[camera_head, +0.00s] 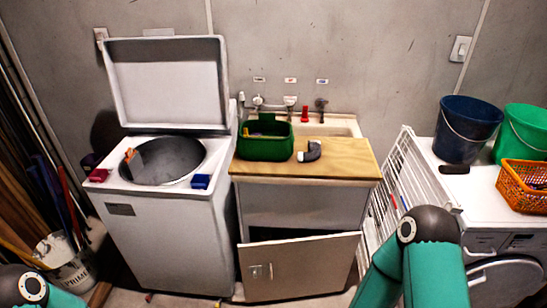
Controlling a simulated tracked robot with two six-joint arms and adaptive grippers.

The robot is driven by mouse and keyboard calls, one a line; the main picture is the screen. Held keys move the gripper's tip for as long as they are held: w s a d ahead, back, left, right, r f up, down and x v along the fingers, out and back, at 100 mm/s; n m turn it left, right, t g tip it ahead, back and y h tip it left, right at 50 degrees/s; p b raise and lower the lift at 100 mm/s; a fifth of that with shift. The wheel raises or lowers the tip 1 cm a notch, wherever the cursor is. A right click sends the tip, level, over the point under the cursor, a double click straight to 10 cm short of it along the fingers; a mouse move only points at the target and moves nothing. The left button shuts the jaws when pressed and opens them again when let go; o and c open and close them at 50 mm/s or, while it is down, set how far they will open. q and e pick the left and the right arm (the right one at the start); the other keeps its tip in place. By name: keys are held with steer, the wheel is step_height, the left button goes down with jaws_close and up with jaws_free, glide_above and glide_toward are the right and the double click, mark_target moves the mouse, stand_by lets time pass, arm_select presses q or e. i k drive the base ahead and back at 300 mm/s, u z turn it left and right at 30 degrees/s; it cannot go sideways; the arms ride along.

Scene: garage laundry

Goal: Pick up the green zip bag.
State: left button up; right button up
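A dark green, open-topped bag (265,149) sits on the left part of the wooden counter, in front of the sink taps. It looks like the green zip bag, but I cannot make out a zip. A small yellow item shows inside it. Neither of my grippers is in view. Only teal and dark joints of my arms show, at the lower left corner and the lower right, well apart from the bag.
A grey elbow-shaped piece (310,152) lies right of the bag on the counter (345,160). An open-lidded washer (165,235) stands left. A cabinet door (300,268) hangs open below. A white rack (388,205), blue bucket (466,128), green bucket (523,130) and orange basket (523,186) are right.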

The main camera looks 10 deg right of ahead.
mark_target(276, 142)
steer(key=z, duration=0.3)
steer(key=k, duration=0.2)
steer(key=z, duration=0.35)
steer(key=i, duration=0.95)
steer(key=z, duration=0.05)
